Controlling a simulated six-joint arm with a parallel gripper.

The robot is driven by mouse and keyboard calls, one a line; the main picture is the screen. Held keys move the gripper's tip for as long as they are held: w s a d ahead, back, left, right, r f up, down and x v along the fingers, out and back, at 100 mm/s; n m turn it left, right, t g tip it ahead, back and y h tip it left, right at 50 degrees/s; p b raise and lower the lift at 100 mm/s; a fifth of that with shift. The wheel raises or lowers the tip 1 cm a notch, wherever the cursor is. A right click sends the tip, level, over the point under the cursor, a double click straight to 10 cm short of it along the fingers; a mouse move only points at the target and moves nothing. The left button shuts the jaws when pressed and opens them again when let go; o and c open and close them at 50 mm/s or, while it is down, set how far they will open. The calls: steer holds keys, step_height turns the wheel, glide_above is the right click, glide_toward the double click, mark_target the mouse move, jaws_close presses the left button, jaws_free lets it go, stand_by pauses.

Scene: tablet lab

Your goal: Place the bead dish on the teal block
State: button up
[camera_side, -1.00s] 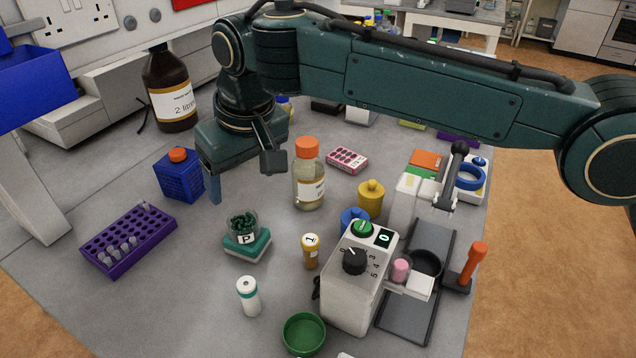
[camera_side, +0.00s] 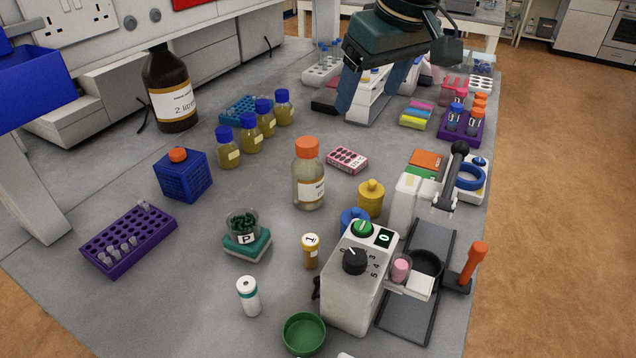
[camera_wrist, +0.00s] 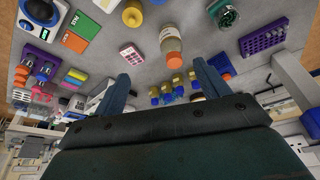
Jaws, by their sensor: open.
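The bead dish (camera_side: 242,225) is a small clear round dish full of dark green beads, with a "P" label on its front. It rests upright on top of the teal block (camera_side: 258,246), which has a pale base. My gripper (camera_side: 367,103) is open and empty, high at the back of the bench, far from the dish. Its two fingers also show apart in the wrist view (camera_wrist: 163,82).
An orange-capped bottle (camera_side: 308,178) and an amber vial (camera_side: 311,252) stand right of the dish. A blue box (camera_side: 182,178) and purple rack (camera_side: 128,240) are left. A white-and-teal tube (camera_side: 248,296) stands in front. Several blue-capped bottles (camera_side: 251,131) stand behind.

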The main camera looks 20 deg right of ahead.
steer(key=s+d+r+m+t, duration=0.1)
steer(key=s+d+r, duration=0.1)
steer(key=s+d, duration=0.6)
steer(key=s+d+r+m, duration=0.1)
steer(key=s+d, duration=0.4)
steer(key=d, duration=0.6)
steer(key=s+d+f, duration=0.2)
steer(key=s+f, duration=0.1)
steer(key=s, duration=0.2)
steer(key=s+d+f+m, duration=0.1)
steer(key=s+d+f, duration=0.1)
steer(key=s, duration=0.4)
steer(key=s+d+f+t+h, duration=0.1)
steer(key=s+d+f, duration=0.2)
steer(key=s+d, duration=0.1)
steer(key=shift+s+d+f+m, duration=0.25)
steer(key=shift+s+f+m, duration=0.05)
steer(key=shift+s, duration=0.5)
